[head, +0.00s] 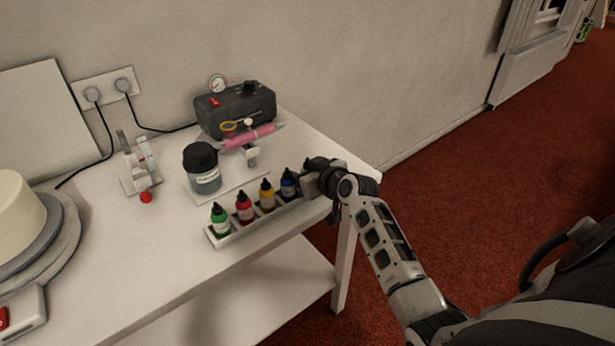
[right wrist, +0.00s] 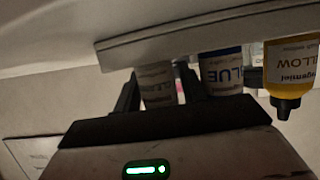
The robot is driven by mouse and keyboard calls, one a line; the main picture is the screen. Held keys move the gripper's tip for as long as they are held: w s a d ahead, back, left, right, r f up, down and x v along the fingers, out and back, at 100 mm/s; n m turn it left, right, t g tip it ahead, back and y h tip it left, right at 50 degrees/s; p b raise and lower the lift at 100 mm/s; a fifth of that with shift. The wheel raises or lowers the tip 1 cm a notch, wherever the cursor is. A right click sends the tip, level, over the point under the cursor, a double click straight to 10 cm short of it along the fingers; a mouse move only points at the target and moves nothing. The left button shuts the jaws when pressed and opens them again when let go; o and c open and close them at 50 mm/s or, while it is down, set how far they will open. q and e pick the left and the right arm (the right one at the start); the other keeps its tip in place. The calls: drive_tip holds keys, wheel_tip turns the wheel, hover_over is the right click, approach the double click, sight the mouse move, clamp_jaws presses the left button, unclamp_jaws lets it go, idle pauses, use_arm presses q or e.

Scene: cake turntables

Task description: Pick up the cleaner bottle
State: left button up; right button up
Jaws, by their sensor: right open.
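The cleaner bottle (right wrist: 157,88), pale with grey lettering, shows in the right wrist view, upside down in that picture, between the two dark fingers of my right gripper (right wrist: 158,78). The fingers are open on either side of it; I cannot tell whether either touches it. In the head view my right gripper (head: 309,181) is at the right end of the white bottle rack (head: 268,220), beside the blue bottle (head: 288,186), and hides the cleaner bottle there. My left gripper is not in view.
Yellow (head: 267,195), red (head: 244,209) and green (head: 219,220) bottles stand in the same rack. Behind it are a black-lidded jar (head: 203,171), a pink airbrush (head: 252,137) and a dark compressor (head: 235,109). A cake (head: 17,215) on a turntable is at left.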

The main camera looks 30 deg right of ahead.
drive_tip(key=c, duration=0.5)
drive_tip(key=shift+o, duration=0.2)
drive_tip(key=shift+r, duration=0.1)
drive_tip(key=shift+r, duration=0.25)
drive_tip(key=r, duration=0.3)
drive_tip(key=shift+s+r+p, duration=0.2)
drive_tip(key=shift+s+p, duration=0.1)
drive_tip(key=shift+p, duration=0.1)
drive_tip(key=s+a+r, duration=0.3)
drive_tip(key=s+r, duration=0.6)
drive_tip(key=s, duration=0.4)
